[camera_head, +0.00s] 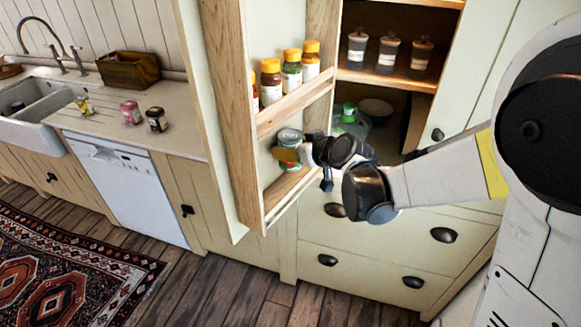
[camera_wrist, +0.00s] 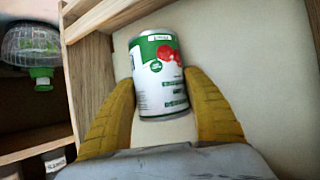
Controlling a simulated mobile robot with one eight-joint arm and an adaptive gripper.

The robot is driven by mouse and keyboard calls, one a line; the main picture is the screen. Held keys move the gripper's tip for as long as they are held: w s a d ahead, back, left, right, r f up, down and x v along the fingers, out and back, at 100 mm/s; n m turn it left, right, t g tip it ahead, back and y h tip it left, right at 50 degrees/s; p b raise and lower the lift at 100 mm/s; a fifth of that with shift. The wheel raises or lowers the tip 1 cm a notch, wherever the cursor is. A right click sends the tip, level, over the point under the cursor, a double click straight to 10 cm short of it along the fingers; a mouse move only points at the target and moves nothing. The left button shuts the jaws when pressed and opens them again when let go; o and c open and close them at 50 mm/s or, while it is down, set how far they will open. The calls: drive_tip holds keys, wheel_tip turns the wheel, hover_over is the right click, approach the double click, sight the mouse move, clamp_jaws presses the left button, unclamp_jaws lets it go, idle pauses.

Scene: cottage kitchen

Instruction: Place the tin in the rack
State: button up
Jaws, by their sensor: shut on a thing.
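The tin (camera_wrist: 158,78) is a small can with a green and white label and a red picture on it. My gripper (camera_wrist: 160,100) is shut on it, with a yellow finger on each side, in the wrist view. In the head view the tin (camera_head: 289,139) and my gripper (camera_head: 292,156) are at the lower shelf of the wooden door rack (camera_head: 290,108). The tin is in front of the rack's pale back panel. I cannot tell whether its base touches the shelf.
Several spice jars (camera_head: 291,70) with yellow and orange lids fill the upper rack shelf. The open cupboard holds dark canisters (camera_head: 389,52) and a green-capped bottle (camera_head: 348,114). The counter (camera_head: 185,110) at left holds a few small items and a wooden box (camera_head: 128,70).

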sight(291, 165)
drive_tip(key=f, duration=0.2)
drive_tip(key=shift+d+f+b, duration=0.2)
drive_tip(key=shift+f+b, duration=0.15)
drive_tip(key=shift+f, duration=0.05)
wheel_tip(291, 165, down, 4)
drive_tip(key=shift+a+r+b, duration=0.1)
drive_tip(key=shift+r+b, duration=0.1)
drive_tip(key=shift+b, duration=0.5)
drive_tip(key=shift+w+f, duration=0.1)
drive_tip(key=shift+f, duration=0.05)
drive_tip(key=shift+a, duration=0.1)
drive_tip(key=o, duration=1.4)
